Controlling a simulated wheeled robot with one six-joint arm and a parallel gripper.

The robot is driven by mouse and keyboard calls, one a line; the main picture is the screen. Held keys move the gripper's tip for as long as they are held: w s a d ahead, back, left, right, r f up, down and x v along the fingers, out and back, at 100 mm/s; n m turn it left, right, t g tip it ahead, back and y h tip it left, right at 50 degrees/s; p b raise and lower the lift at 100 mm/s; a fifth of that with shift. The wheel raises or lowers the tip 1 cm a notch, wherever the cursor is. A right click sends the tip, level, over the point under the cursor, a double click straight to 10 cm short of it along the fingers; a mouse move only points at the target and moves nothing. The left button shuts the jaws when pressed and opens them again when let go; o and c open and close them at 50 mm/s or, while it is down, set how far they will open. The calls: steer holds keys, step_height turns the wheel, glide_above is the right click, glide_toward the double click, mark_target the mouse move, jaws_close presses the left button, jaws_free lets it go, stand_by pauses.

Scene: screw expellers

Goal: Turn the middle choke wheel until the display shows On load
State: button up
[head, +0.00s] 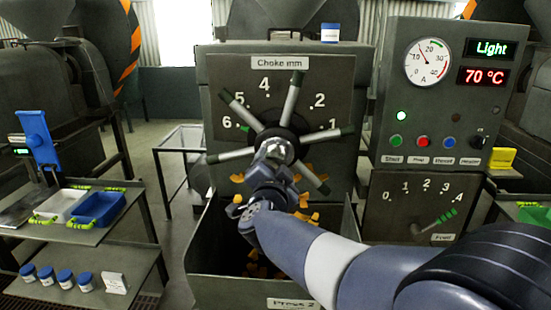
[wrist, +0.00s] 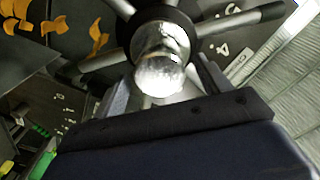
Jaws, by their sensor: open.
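The middle choke wheel (head: 294,100) stands on the grey panel under the "Choke mm" label, with several grey spokes around a dark hub. The display (head: 489,48) reads "Light" in green. My gripper (head: 273,152) is at the wheel's centre, in front of the hub, and hides part of it. In the wrist view the shiny hub end (wrist: 160,72) lies between my open fingers; I cannot tell whether they touch it.
A control box at right carries a round ammeter (head: 427,62), a red "70 °C" readout (head: 484,76) and several buttons. Below it is the feed lever (head: 435,222). Orange flakes lie in the bin (head: 215,280) under the wheel. A side table (head: 60,232) at left holds trays.

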steer(key=shift+w+d, duration=0.1)
steer(key=shift+w, duration=1.55)
steer(key=shift+c, duration=0.5)
steer(key=c, duration=1.3)
steer(key=shift+m, duration=0.3)
steer(key=shift+f+m+b, duration=0.15)
steer(key=shift+m+b, duration=0.65)
steer(key=shift+m, duration=0.1)
steer(key=shift+m+b, duration=1)
steer(key=shift+m, duration=0.7)
